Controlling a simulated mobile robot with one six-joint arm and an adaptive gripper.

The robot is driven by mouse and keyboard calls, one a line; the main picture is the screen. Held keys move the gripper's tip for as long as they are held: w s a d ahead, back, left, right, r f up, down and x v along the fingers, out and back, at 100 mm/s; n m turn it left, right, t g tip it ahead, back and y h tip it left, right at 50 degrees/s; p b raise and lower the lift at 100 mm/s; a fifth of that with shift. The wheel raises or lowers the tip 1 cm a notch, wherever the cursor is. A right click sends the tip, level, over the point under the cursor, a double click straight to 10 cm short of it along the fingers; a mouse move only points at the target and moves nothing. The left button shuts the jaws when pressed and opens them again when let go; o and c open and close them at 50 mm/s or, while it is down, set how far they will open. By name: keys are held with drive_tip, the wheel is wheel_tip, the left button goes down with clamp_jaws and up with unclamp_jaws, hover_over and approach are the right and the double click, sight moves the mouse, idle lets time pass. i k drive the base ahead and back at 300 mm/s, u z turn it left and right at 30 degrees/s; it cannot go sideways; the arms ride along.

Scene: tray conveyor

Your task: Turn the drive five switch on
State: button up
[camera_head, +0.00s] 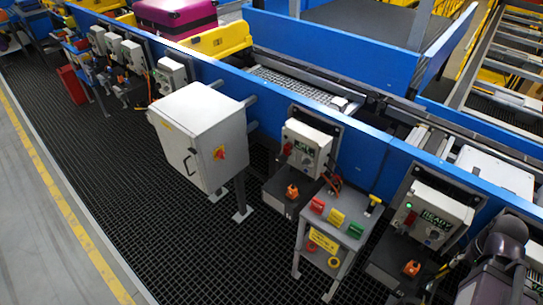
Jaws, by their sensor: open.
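Several light grey drive control boxes line the blue conveyor side, and I cannot read which is drive five. The nearest box (437,214) at the right has a lit green lamp, a red switch, a green display seeming to say READY and a round dial. A second box (308,146), left of it, has a red part, a small green display and a dial. A third box (171,75) is further back, and more boxes (115,45) stand at the far left. My gripper is not in view; a dark part of what looks like my arm shows at the lower right.
A large grey cabinet (197,130) with a red-yellow switch stands between boxes. A small grey stand (350,236) with red, yellow and green items stands in front of the conveyor. Dark grated floor (150,215) is free at the left. A magenta suitcase (176,16) lies at the back.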

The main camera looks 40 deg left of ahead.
sight(283, 158)
drive_tip(key=u, duration=0.7)
drive_tip(key=i, duration=0.85)
drive_tip(key=u, duration=0.55)
